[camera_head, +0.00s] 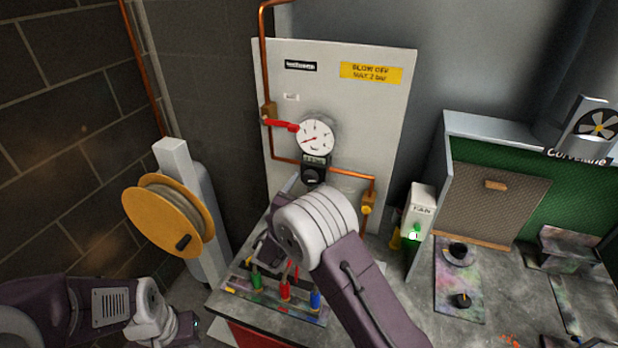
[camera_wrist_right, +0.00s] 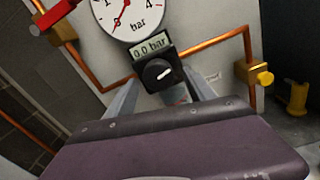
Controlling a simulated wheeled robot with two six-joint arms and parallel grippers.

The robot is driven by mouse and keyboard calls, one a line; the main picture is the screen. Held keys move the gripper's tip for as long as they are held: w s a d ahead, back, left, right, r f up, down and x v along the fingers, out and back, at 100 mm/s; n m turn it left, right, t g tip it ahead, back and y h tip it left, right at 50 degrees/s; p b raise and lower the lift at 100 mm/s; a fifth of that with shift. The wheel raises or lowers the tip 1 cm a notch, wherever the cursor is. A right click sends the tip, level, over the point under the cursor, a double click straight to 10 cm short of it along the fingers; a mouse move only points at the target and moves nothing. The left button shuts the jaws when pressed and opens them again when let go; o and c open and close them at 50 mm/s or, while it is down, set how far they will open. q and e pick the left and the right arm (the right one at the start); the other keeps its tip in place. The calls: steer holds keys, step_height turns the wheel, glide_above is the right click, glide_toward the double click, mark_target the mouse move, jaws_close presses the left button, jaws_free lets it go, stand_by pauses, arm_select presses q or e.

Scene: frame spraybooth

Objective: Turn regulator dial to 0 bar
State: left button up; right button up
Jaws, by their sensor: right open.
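The regulator (camera_head: 315,168) is a black box with a small display, mounted on the white panel (camera_head: 349,92) below the round gauge (camera_head: 315,137). In the right wrist view its round black dial (camera_wrist_right: 158,74) has a pale pointer mark, and the display (camera_wrist_right: 151,47) reads 0.0 bar. The gauge (camera_wrist_right: 130,14) above has a red needle; its top is cut off. My right gripper (camera_wrist_right: 163,92) is open, its two fingers apart below and to either side of the dial. I cannot tell whether they touch it. My left arm is at the lower left, its fingers not visible.
A red valve handle (camera_head: 281,125) sits left of the gauge, with copper pipe (camera_head: 345,172) around the regulator. A brass fitting (camera_head: 367,200) is at the right. A bench (camera_head: 243,301) with coloured-handled tools stands below. A yellow hose reel (camera_head: 165,222) stands left.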

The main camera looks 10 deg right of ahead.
steer(key=shift+w+d+r, duration=0.1)
steer(key=shift+w+d, duration=0.2)
steer(key=shift+w, duration=0.15)
steer(key=shift+s+a+r, duration=0.1)
steer(key=c, duration=1.4)
arm_select(q)
steer(key=shift+s+a+r, duration=0.15)
steer(key=shift+s+r, duration=0.05)
steer(key=shift+r, duration=0.1)
arm_select(e)
steer(key=shift+o, duration=0.2)
